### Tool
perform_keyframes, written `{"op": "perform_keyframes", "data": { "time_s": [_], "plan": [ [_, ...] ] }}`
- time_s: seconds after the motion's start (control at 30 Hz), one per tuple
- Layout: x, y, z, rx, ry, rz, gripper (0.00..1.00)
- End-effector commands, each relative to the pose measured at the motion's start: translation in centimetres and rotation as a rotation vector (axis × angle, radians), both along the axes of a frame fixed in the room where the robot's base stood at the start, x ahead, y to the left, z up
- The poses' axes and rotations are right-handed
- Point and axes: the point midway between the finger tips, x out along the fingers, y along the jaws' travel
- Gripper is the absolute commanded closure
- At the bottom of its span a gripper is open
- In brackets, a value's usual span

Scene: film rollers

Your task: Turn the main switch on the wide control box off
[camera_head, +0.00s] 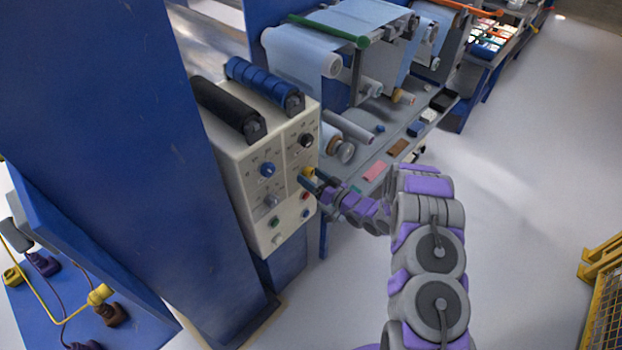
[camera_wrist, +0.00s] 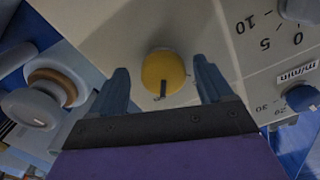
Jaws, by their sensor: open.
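The wide control box (camera_head: 240,165) is cream-coloured, with several knobs and buttons on its front panel. A round yellow knob (camera_wrist: 163,73) with a dark pointer mark shows in the wrist view, and a small part of it shows in the head view (camera_head: 309,171). My gripper (camera_wrist: 165,85) is open. Its two blue fingers stand on either side of the yellow knob, with a gap on each side. In the head view my gripper (camera_head: 312,183) is at the right part of the panel and partly covers it. No label naming the main switch is readable.
A blue knob (camera_head: 267,169) and a black knob (camera_head: 306,140) are on the same panel. Black (camera_head: 228,105) and blue (camera_head: 262,84) rollers lie on top of the box. A blue column (camera_head: 130,130) stands left. Film rollers (camera_head: 320,60) stand behind.

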Motion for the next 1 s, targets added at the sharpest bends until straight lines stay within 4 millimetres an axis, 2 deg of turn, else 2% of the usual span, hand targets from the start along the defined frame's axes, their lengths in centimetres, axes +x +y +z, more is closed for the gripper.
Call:
{"op": "perform_keyframes", "data": {
  "time_s": [0.23, 0.77, 0.87, 0.9, 1.0],
  "plan": [
    [0.0, 0.76, -0.16, -0.008, 0.001, 0.001, 0.2],
    [-0.16, 0.42, -0.04, -0.004, 0.0, 0.002, 0.71],
    [-0.17, 0.39, -0.03, -0.004, 0.001, 0.001, 0.73],
    [-0.15, 0.39, -0.03, -0.004, 0.0, 0.0, 0.77],
    [-0.09, 0.4, -0.04, -0.005, 0.0, -0.001, 0.77]
  ]
}}
